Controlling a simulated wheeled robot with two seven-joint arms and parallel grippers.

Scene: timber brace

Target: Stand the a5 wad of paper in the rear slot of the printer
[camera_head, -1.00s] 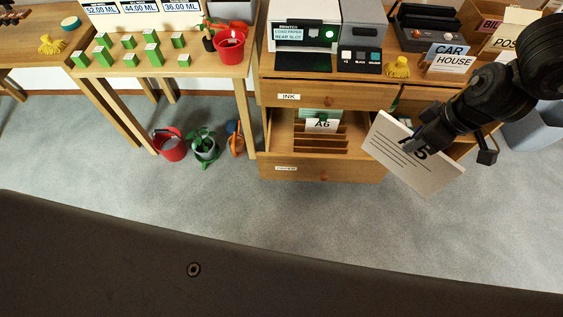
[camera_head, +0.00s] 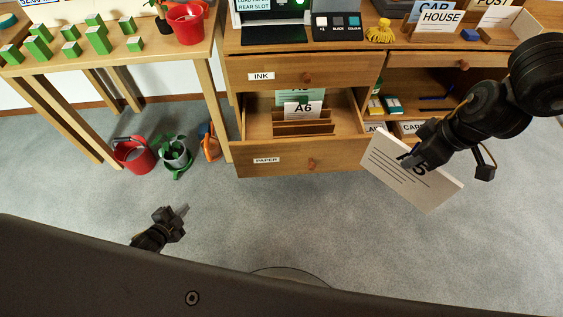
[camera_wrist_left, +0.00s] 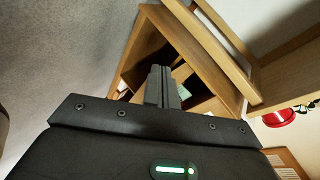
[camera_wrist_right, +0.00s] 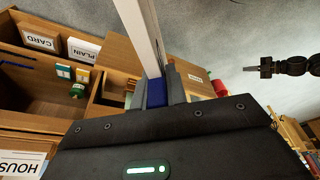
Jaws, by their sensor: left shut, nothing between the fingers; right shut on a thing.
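The A5 wad of paper (camera_head: 411,171) is a thick white block with "A5" and dark lines on its face. My right gripper (camera_head: 408,160) is shut on it and holds it tilted in the air, right of the open drawer. In the right wrist view the wad (camera_wrist_right: 139,30) shows edge-on between the fingers. The printer (camera_head: 270,12) stands on the cabinet top at the top edge of the head view; its upper part, with the rear slot, is cut off. A label on it reads "rear slot". My left gripper (camera_head: 181,211) is shut and empty, low over the floor.
The open paper drawer (camera_head: 262,158) juts out below the ink drawer (camera_head: 300,72) and holds an A6 wad (camera_head: 303,110). A red bucket (camera_head: 133,154) and watering can (camera_head: 176,153) stand on the floor.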

